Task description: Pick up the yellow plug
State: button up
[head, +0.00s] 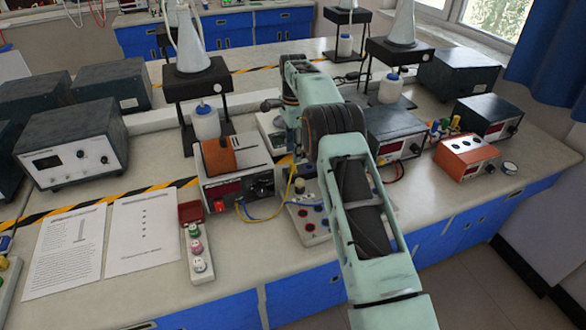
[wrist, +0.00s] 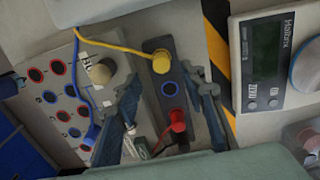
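The yellow plug (wrist: 161,62) is in the wrist view, at the upper end of a narrow black strip (wrist: 157,118), with a yellow wire running off to the upper left. My gripper (wrist: 168,88) is open, its two fingers on either side of the strip. The yellow plug is just beyond the fingertips, and nothing is held. A blue-ringed socket (wrist: 169,88) and a red plug (wrist: 177,122) are lower on the strip, between the fingers. In the head view my arm hides the gripper and most of this spot.
A panel of red and blue sockets (wrist: 66,100) with a beige knob (wrist: 99,73) is left of the fingers, a blue plug (wrist: 91,135) near it. A meter (wrist: 265,65) stands to the right. The orange-topped box (head: 467,157) stands on the bench right of my arm.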

aim_at(293, 164)
jog(key=shift+w+a+f+p, duration=0.1)
jog(key=shift+f+p, duration=0.2)
jog(key=shift+f, duration=1.3)
jog(key=shift+a+f+p, duration=0.1)
jog(key=shift+f+p, duration=0.15)
jog(key=shift+f, duration=1.35)
grip_shut()
